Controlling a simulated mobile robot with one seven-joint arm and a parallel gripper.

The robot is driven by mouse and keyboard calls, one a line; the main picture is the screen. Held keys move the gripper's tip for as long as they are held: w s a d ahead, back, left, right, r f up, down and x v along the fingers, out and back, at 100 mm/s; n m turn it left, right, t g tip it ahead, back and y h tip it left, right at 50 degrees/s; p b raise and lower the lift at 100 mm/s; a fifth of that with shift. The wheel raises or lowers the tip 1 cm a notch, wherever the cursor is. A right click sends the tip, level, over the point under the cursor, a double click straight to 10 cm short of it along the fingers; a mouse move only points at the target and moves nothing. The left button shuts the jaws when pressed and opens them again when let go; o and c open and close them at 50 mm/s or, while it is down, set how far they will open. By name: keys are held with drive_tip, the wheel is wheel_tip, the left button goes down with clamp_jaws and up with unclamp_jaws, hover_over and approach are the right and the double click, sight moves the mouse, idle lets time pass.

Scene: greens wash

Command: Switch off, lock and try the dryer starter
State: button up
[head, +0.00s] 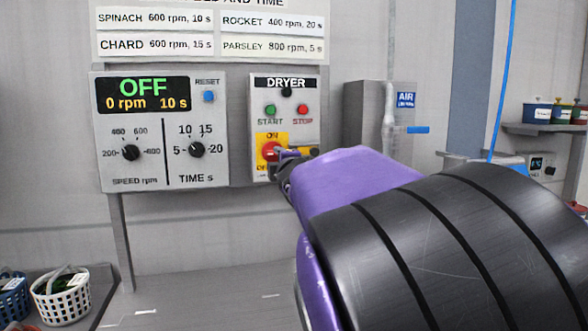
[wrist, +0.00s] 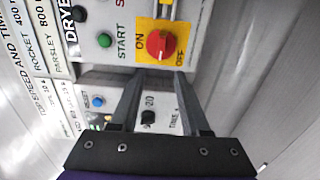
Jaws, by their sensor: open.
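The dryer starter (head: 287,95) is a grey box with a green START button (head: 270,110), a red STOP button (head: 303,110) and a red rotary switch (head: 269,152) on a yellow ON/OFF plate. My gripper (head: 284,160) is in front of the box's lower part and hides some of the plate. In the wrist view my gripper (wrist: 159,80) is open and empty. The red switch (wrist: 161,45) lies just beyond its fingertips, and I see no contact.
A control panel (head: 158,178) left of the starter reads OFF, 0 rpm, 10 s. White and blue baskets (head: 61,298) stand at lower left. The bench middle is clear.

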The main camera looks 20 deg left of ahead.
drive_tip(key=v, duration=0.7)
drive_tip(key=shift+s+d, duration=0.1)
